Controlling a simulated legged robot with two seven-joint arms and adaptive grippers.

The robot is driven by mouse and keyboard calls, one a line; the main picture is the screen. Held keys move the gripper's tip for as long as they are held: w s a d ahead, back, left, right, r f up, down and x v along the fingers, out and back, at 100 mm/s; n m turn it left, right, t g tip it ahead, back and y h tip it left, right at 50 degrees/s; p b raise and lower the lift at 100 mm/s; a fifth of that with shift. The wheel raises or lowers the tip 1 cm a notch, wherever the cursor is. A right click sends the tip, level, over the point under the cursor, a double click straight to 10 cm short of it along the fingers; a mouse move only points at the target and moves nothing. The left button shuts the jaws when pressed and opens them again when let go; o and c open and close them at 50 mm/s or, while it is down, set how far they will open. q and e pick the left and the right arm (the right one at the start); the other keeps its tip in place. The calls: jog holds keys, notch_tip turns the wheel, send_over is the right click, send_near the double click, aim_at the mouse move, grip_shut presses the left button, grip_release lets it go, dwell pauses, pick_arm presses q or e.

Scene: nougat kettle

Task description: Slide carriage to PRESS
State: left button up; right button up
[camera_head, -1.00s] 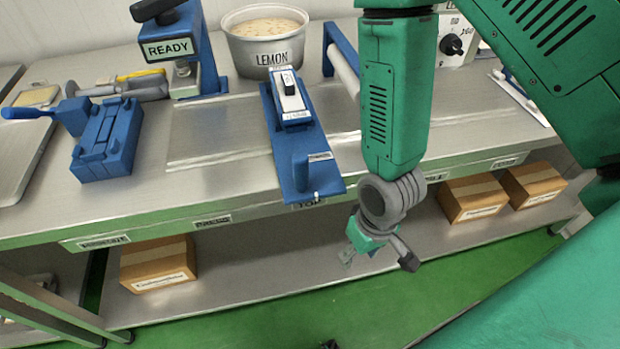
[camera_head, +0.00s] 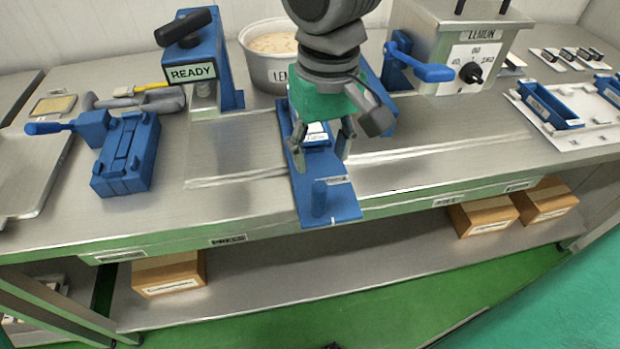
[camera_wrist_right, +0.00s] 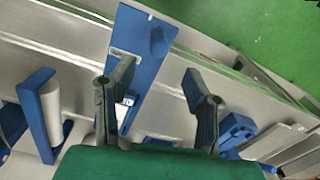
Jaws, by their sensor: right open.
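The carriage (camera_head: 344,204) is a long blue plate with a peg (camera_head: 318,198) near its front end. It lies on the steel bench below the kettle, and its front end reaches the bench edge. My right gripper (camera_head: 322,153) is open above the carriage, behind the peg, and hides its rear part. In the right wrist view the plate (camera_wrist_right: 130,35) and peg (camera_wrist_right: 160,42) show beyond the open fingers (camera_wrist_right: 157,75). I cannot tell whether the fingers touch anything. A blue stand marked READY (camera_head: 192,72) stands to the left. My left gripper is not in view.
A LEMON tub (camera_head: 262,72) stands behind the carriage. A blue block with a handle (camera_head: 128,160) is at left. A control box with a dial (camera_head: 460,40) and blue lever (camera_head: 425,70) is at right. Bare bench (camera_head: 235,150) lies between READY stand and carriage.

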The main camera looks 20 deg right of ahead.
aim_at(318, 199)
jog(key=shift+w+a+r, duration=0.1)
jog(key=shift+r, duration=0.5)
jog(key=shift+w+a+r, duration=0.1)
jog(key=shift+r, duration=0.5)
pick_arm(q)
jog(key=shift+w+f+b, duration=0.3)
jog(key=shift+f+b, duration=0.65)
jog(key=shift+b, duration=0.1)
pick_arm(e)
notch_tip(318, 199, down, 14)
jog(key=shift+s+d+r, duration=0.1)
jog(key=shift+s+r, duration=0.05)
jog(key=shift+r, duration=0.05)
grip_shut()
